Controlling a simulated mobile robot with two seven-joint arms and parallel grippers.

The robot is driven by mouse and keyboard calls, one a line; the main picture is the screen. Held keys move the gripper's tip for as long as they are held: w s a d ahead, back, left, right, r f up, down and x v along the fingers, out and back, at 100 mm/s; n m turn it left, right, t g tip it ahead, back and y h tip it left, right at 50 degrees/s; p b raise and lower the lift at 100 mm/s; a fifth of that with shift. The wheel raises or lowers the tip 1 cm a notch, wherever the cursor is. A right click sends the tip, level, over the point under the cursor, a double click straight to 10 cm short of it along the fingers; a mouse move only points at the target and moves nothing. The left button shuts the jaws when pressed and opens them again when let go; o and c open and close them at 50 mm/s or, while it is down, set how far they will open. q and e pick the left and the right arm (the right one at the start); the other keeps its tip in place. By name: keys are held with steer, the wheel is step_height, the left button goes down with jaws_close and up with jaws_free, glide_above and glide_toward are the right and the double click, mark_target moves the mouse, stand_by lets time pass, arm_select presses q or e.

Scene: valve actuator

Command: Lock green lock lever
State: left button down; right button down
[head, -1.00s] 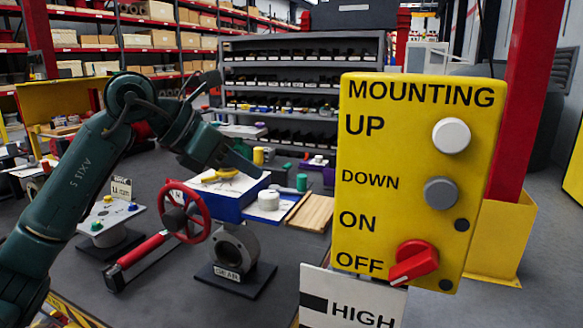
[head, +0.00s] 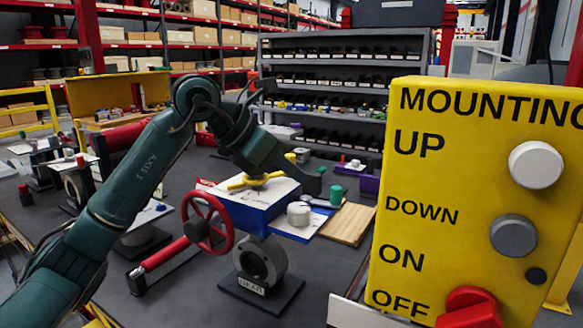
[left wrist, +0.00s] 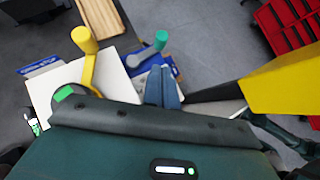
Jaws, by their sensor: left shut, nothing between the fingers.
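The green lock lever shows as an upright green knob (head: 336,194) on the blue and white valve box (head: 262,215) in the head view. My left gripper (head: 312,185) is just left of the knob in the head view. In the left wrist view its fingers (left wrist: 162,88) are together, empty, below the knob in the picture. I cannot tell if they touch the lever. A yellow lever (left wrist: 88,60) stands to the left. My right gripper is not in view.
A yellow MOUNTING panel (head: 430,240) with knobs and a red switch stands close at the right. A red handwheel (head: 207,222) and a grey gear stand (head: 262,265) are in front of the box. A wooden board (head: 348,223) lies right of it.

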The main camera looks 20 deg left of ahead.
mark_target(332, 200)
arm_select(q)
steer(key=p+x, duration=0.1)
steer(key=x, duration=0.5)
steer(key=shift+w+d+f, duration=0.3)
steer(key=shift+d+f, duration=0.05)
steer(key=shift+f, duration=0.05)
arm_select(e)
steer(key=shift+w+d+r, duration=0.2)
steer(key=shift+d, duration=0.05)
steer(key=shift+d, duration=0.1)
